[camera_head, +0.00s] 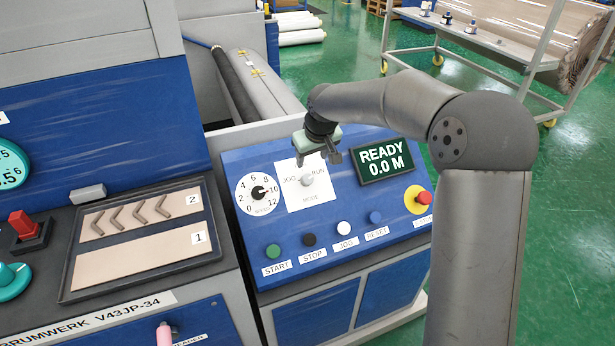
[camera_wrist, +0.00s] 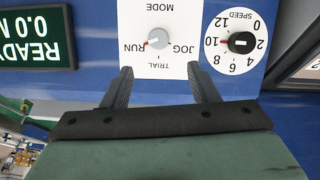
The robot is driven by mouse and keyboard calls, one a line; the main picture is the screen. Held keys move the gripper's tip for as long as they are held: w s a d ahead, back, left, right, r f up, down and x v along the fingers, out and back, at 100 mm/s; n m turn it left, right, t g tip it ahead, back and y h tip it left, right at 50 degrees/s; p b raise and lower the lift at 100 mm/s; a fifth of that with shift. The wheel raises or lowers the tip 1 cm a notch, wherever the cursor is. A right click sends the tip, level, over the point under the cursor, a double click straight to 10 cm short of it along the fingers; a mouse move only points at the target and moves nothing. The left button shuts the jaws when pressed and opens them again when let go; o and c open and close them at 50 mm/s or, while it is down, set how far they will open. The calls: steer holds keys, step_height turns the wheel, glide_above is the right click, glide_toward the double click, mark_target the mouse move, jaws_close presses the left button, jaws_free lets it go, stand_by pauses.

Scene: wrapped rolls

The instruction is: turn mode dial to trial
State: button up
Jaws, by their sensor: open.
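The mode dial (camera_head: 307,180) is a small grey knob on a white plate of the sloping blue panel. In the wrist view, upside down, the dial (camera_wrist: 159,38) has a red mark on the side toward RUN. JOG lies on its other side and TRIAL between them, on the edge of the plate nearest my gripper. My gripper (camera_head: 317,160) is open above the plate's upper part and hides TRIAL in the head view. In the wrist view, the fingers of my gripper (camera_wrist: 160,71) are apart and empty, with the dial beyond and between them; contact is not visible.
A speed dial (camera_head: 261,193) is left of the mode plate, and a READY 0.0 M display (camera_head: 385,160) right. Several push buttons, including the white JOG button (camera_head: 344,228), line the panel below. A red emergency button (camera_head: 423,198) is at the right.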

mark_target(308, 177)
steer(key=p+x, duration=0.1)
steer(key=x, duration=1.1)
steer(key=shift+w+f, duration=0.1)
steer(key=shift+f, duration=0.05)
steer(key=c, duration=1)
